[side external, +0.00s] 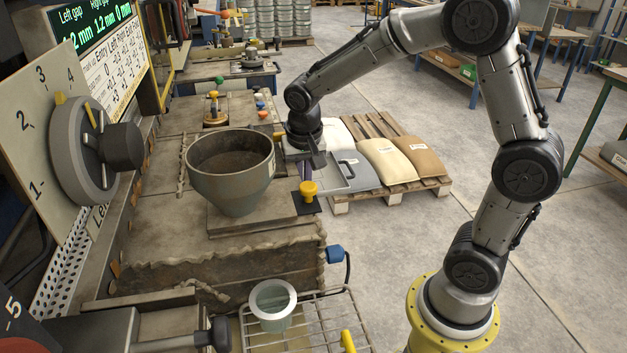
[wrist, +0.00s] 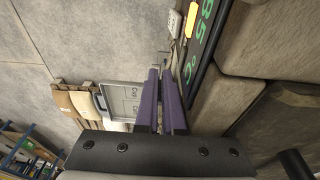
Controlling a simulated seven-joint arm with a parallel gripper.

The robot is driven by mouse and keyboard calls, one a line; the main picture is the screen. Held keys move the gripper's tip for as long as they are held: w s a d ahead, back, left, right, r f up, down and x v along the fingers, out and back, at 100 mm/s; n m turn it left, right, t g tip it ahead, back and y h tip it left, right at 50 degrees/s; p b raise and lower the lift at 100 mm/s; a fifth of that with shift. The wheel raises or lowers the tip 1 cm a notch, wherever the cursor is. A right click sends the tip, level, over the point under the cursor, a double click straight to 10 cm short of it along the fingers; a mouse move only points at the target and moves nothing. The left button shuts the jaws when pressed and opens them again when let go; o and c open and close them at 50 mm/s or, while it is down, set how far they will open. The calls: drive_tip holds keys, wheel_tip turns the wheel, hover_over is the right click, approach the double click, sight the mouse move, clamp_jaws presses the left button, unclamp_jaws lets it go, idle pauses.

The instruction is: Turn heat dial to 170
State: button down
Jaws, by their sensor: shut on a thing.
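The heat dial, a yellow knob (side external: 308,188), sits on a small dark panel (side external: 309,205) at the right edge of the machine. My gripper (side external: 304,170) points down with its purple fingers at the top of this knob. In the wrist view the purple fingers (wrist: 164,78) are close together, shut on the knob, which they mostly hide. A black display (wrist: 207,40) beside them reads "85 °C" in green. Its start lies at the picture's top edge, so an earlier digit may be cut off. The dial's pointer and scale are not readable.
A grey hopper (side external: 231,180) stands just left of my gripper. A pallet (side external: 400,195) with sacks stands on the floor behind. A wire rack (side external: 325,315) with a glass jar (side external: 272,300) is in front.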

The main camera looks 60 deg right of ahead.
wheel_tip(320, 180, up, 16)
drive_tip(key=s+a+t, duration=0.1)
drive_tip(key=s, duration=0.1)
drive_tip(key=s+a+f+n+t+y, duration=0.1)
drive_tip(key=s+a+f+n+t, duration=0.15)
drive_tip(key=s, duration=0.65)
drive_tip(key=s+a+f+n+t, duration=0.1)
drive_tip(key=s+n, duration=0.2)
drive_tip(key=s, duration=0.5)
drive_tip(key=w+d+r+m+g+h, duration=0.1)
drive_tip(key=w+d+r+m, duration=0.15)
drive_tip(key=w, duration=0.45)
drive_tip(key=w+d+r+m+g, duration=0.1)
drive_tip(key=w+m+g, duration=0.15)
drive_tip(key=w, duration=0.45)
drive_tip(key=w+x, duration=0.3)
drive_tip(key=x, duration=1.1)
drive_tip(key=shift+w+r+g, duration=0.2)
drive_tip(key=shift+g, duration=0.2)
